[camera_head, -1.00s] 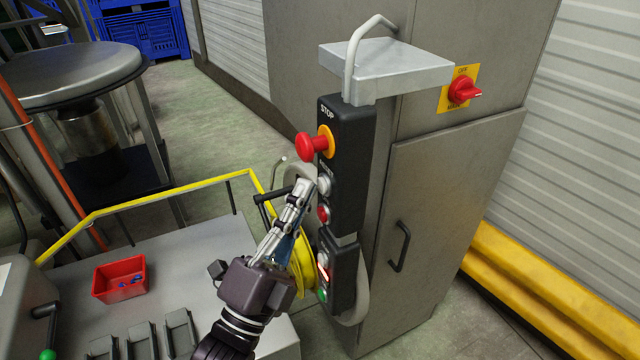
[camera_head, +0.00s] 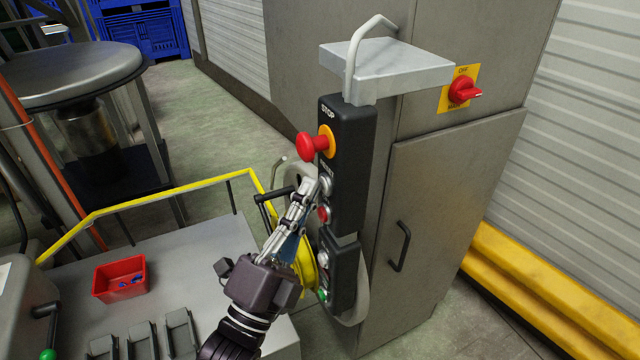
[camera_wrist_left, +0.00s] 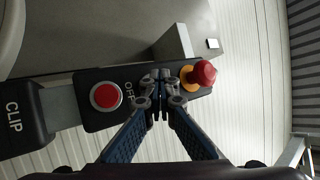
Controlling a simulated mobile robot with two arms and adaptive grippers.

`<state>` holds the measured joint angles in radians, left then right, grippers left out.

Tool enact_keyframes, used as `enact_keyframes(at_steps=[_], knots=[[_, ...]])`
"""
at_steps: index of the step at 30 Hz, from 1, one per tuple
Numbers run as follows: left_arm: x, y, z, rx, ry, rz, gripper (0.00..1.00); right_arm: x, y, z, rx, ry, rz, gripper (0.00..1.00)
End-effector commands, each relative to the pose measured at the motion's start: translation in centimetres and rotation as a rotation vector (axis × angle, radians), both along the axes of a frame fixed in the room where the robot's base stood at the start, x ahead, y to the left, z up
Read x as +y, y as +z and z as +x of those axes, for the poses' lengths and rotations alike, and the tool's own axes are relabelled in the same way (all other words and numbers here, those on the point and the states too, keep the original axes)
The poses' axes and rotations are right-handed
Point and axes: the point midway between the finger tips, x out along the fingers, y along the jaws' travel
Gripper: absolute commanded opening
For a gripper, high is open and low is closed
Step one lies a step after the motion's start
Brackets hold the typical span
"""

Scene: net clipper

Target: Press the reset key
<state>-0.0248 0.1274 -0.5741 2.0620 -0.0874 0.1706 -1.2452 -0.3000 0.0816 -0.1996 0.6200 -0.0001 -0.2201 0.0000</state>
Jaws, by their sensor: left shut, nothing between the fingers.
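The black control panel (camera_head: 348,150) has a red STOP mushroom button on a yellow collar (camera_head: 313,147) at its top. Below it, the pale grey reset key (camera_head: 326,184) sits under a partly hidden label, with a red button (camera_head: 324,213) lower down. My left gripper (camera_head: 310,186) is shut and empty, its fingertips right at the reset key; I cannot tell whether they touch it. In the left wrist view the shut fingertips (camera_wrist_left: 160,78) lie between the red OFF button (camera_wrist_left: 105,96) and the mushroom button (camera_wrist_left: 203,74), hiding the reset key. My right gripper is out of view.
A lower black box (camera_head: 343,275) with a white and a green button hangs below. A grey shelf (camera_head: 385,64) juts out above the panel. A steel cabinet (camera_head: 440,210) stands behind. A red tray (camera_head: 119,279) sits on the worktop, and a yellow rail (camera_head: 165,194) runs behind it.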

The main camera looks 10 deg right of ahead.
Motion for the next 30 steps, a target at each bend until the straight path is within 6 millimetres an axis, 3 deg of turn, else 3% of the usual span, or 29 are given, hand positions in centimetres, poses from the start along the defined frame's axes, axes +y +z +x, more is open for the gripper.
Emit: enact_keyframes(at_steps=[30], knots=[[2.4,-0.1,-0.8,0.000,0.002,0.002,0.00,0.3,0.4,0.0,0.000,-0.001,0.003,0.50]])
